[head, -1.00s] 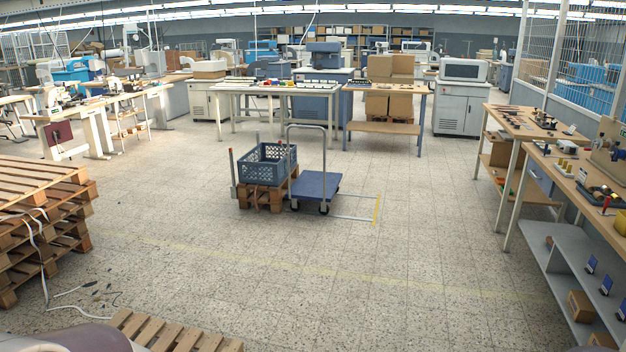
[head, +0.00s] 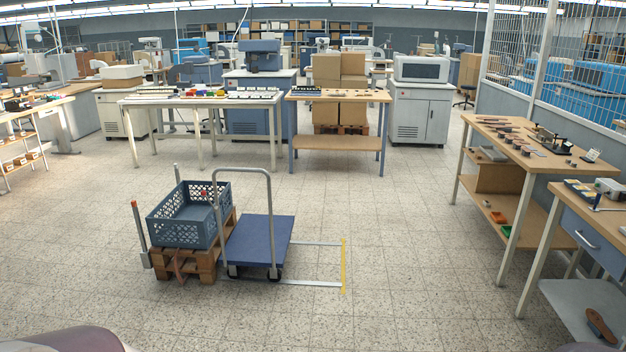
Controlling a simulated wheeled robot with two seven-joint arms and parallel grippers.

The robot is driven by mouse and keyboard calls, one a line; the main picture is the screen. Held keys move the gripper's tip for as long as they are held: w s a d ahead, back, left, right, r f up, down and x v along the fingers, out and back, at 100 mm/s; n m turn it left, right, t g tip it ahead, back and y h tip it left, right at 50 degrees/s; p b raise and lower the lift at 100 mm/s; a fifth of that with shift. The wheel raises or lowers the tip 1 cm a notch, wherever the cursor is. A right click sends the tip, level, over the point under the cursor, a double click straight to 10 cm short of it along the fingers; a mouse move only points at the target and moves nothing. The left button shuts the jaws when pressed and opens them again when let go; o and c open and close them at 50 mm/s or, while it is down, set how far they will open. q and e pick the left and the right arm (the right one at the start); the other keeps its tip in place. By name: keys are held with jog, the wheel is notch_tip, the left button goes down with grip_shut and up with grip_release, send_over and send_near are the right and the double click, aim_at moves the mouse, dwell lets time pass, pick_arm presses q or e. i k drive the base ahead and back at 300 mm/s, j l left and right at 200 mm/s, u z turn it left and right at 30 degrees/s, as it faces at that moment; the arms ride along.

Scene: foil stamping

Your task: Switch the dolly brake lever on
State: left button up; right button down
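A slim grey post with an orange-red tip (head: 135,205) stands at the pallet's left. No brake lever can be clearly made out on the dolly. Neither gripper is in view.
A blue-grey crate (head: 187,232) sits on the small pallet (head: 184,263). A yellow floor strip (head: 344,266) and pale lines lie right of the dolly. Work tables stand behind (head: 340,96) and at the right (head: 545,150). The floor in front is open.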

aim_at(203, 193)
jog(key=i+j+u, duration=0.1)
jog(key=i+u, duration=0.15)
jog(key=i, duration=0.25)
jog(key=i+u, duration=0.2)
jog(key=i, duration=0.35)
jog(key=i+l+u, duration=0.25)
jog(key=i, duration=0.25)
jog(key=i+l+u, duration=0.1)
jog(key=i+u, duration=0.15)
jog(key=i, duration=0.3)
jog(key=i+l+u, duration=0.2)
jog(key=i, duration=0.3)
jog(key=i+j, duration=0.1)
jog(key=i, duration=0.4)
jog(key=i+j, duration=0.15)
jog(key=i, duration=0.35)
jog(key=i+j, duration=0.1)
jog(key=i, duration=0.35)
jog(key=i+j+z, duration=0.1)
jog(key=i, duration=0.4)
jog(key=i+j, duration=0.15)
jog(key=i, duration=0.35)
jog(key=i+j, duration=0.15)
jog(key=i, duration=0.35)
